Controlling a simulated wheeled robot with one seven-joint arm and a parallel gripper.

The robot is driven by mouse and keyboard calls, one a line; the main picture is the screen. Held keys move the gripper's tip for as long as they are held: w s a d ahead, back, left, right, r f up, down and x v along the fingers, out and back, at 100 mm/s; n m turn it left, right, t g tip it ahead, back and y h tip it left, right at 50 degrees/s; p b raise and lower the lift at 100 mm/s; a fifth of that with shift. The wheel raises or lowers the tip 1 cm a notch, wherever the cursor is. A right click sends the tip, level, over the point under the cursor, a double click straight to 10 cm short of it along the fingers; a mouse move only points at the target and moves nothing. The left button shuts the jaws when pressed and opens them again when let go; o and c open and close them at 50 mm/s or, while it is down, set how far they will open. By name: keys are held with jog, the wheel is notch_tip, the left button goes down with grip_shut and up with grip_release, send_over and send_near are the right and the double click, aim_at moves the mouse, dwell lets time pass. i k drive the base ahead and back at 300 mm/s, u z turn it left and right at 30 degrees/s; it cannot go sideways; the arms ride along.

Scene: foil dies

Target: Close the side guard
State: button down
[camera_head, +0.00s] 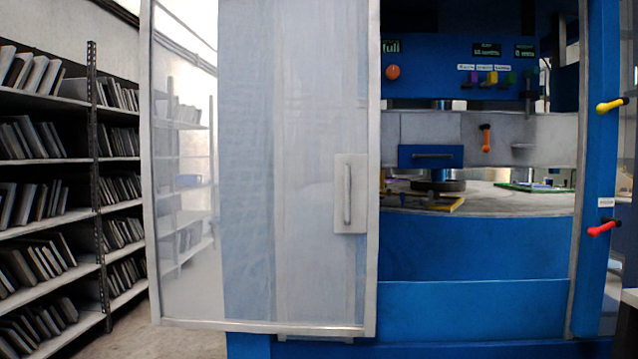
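The side guard (290,180) is a tall, see-through panel in a pale metal frame on the left half of the view. It carries a vertical grey handle (347,193) on a pale plate near its right edge. The guard stands in front of the left part of the blue machine (475,300). To its right, the machine's work opening is uncovered. My gripper is not in view.
Shelves (50,160) full of upright plates line the left. Inside the opening are a blue block with a handle (430,156), a dark round part (438,185) and an orange lever (486,138). Yellow (612,105) and red (603,229) levers stick out from the right post.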

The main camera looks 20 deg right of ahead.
aim_at(356, 177)
jog(key=u, duration=0.55)
jog(key=i, duration=0.9)
jog(key=u, duration=0.95)
jog(key=i, duration=0.2)
jog(key=u, duration=0.05)
